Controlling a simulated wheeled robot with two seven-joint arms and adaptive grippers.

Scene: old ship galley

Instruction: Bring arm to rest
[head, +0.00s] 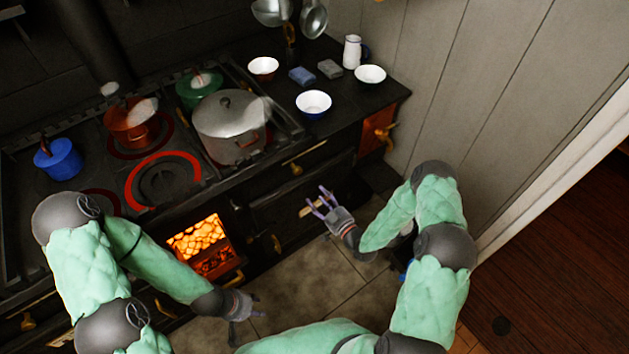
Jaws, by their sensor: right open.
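My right gripper (325,203) is open and empty, held in front of the stove's dark front. Its arm comes in from the right and bends at the elbow. My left gripper (249,311) is low over the tiled floor, in front of the glowing firebox. Its fingers are small and dark in the head view, and I cannot tell whether they are open or shut. Both arms are padded in green and hang clear of the stove top.
The black stove (160,185) bears a large steel pot (228,128), a green pot (198,90), a copper pot (132,124) and a blue pot (58,160). Bowls (313,103) and a white jug (352,52) stand at the right. The firebox (200,246) glows. A plank wall (470,90) bounds the right.

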